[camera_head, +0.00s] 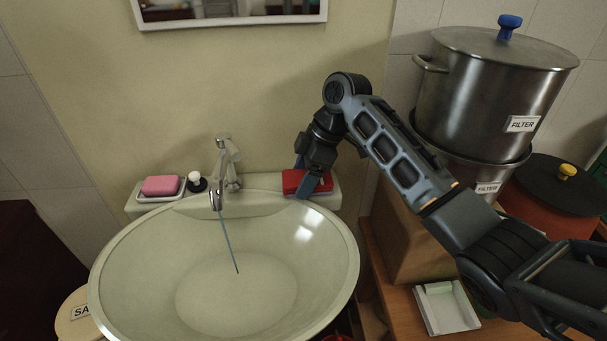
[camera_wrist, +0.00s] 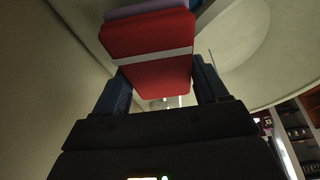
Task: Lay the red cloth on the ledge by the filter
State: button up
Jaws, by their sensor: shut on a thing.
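The red cloth (camera_head: 293,181) is at the right end of the sink's back ledge (camera_head: 332,200) in the head view. My gripper (camera_head: 310,185) points down there, shut on it. In the wrist view the cloth (camera_wrist: 150,40) is a folded red block with a white stripe, between the two blue fingers of my gripper (camera_wrist: 161,82). I cannot tell whether the cloth's underside touches the ledge. Two stacked steel pots with FILTER labels, an upper pot (camera_head: 480,95) and a lower pot (camera_head: 455,165), stand to the right, beyond my arm.
The tap (camera_head: 226,165) stands mid-ledge. A pink soap (camera_head: 160,185) in a dish and a small black-and-white item (camera_head: 197,182) are left of it. The basin (camera_head: 235,290) is open in front. A white tray (camera_head: 446,307) and an orange pot (camera_head: 560,200) are at right.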

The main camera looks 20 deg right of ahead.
jog(key=shift+f, duration=0.15)
jog(key=o, duration=1)
jog(key=shift+r, duration=0.35)
jog(key=b+v, duration=0.1)
jog(key=v, duration=0.6)
jog(key=shift+d+r, duration=0.1)
